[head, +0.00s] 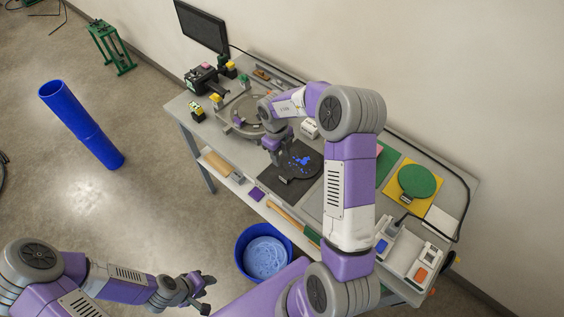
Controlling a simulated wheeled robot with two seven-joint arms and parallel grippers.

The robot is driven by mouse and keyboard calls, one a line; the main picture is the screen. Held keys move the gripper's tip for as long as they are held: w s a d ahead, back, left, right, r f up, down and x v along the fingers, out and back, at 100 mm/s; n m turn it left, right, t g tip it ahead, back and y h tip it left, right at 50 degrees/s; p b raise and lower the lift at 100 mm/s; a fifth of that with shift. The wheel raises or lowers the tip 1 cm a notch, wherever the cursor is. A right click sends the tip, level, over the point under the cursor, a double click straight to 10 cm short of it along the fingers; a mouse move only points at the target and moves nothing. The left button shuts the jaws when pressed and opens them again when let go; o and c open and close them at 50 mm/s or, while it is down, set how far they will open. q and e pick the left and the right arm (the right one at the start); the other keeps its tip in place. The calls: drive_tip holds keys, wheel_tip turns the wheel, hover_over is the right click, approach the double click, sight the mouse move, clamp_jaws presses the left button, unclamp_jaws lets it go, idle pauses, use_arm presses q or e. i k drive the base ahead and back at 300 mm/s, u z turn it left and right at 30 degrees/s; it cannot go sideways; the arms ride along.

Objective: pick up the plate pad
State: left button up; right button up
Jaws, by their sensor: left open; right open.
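I cannot tell for sure which object is the plate pad. A dark flat plate (309,171) with blue bits on it lies on the cart top (230,145), near the middle. My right gripper (284,177) is open and points down over the left part of this plate; whether it touches is hidden by the gripper itself. A round green pad (418,181) lies on a yellow square (399,167) at the right of the cart. A small purple square (256,194) lies on the lower shelf. My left gripper (207,292) is open and empty, over the floor left of the blue tub.
A round blue tub (243,265) stands on the floor in front of the cart.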

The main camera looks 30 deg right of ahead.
sight(308, 128)
drive_tip(key=k, duration=1)
